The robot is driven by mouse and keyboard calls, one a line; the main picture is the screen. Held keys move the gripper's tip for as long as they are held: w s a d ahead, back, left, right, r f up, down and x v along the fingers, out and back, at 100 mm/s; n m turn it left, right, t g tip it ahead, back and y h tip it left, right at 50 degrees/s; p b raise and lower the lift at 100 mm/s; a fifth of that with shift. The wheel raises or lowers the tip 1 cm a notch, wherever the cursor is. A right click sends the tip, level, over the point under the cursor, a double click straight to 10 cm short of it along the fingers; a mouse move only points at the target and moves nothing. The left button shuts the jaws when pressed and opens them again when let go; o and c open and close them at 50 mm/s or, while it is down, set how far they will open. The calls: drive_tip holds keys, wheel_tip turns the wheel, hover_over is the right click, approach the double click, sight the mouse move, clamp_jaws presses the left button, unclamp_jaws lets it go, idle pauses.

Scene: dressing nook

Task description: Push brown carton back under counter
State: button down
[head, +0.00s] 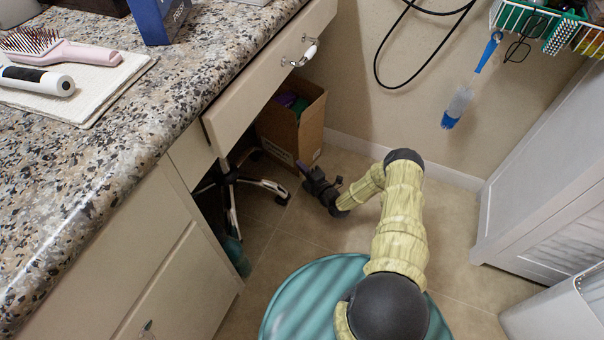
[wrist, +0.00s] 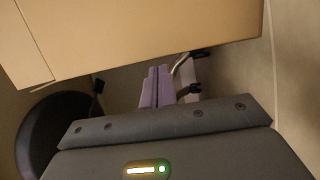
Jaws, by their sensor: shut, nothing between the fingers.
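The brown carton (head: 292,128) stands on the floor below the counter's drawer front, near the back wall. It is open at the top, with dark and green things inside. In the wrist view the carton (wrist: 140,35) fills the upper part as a broad tan face. My gripper (head: 302,168) is low by the carton's lower front corner, with its fingers toward it. In the wrist view the purple fingertips (wrist: 156,87) are together and empty, just below the carton's edge. I cannot tell whether they touch the carton.
A chair base (head: 262,184) with pale legs stands under the counter (head: 150,105), left of my gripper. A drawer (head: 270,75) overhangs the carton. A white cabinet (head: 550,180) stands at right. The floor (head: 345,235) between is partly clear.

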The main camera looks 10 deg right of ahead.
sight(301, 156)
drive_tip(key=shift+w+d, duration=0.15)
drive_tip(key=shift+w, duration=0.25)
drive_tip(key=shift+s, duration=0.1)
drive_tip(key=shift+w+d, duration=0.15)
drive_tip(key=shift+w, duration=0.05)
drive_tip(key=shift+w+d+b, duration=0.2)
drive_tip(key=shift+w, duration=0.45)
drive_tip(key=shift+w+d+b, duration=0.15)
drive_tip(key=shift+w+d, duration=0.05)
drive_tip(key=shift+w, duration=0.4)
drive_tip(key=shift+r, duration=0.1)
drive_tip(key=shift+s, duration=0.1)
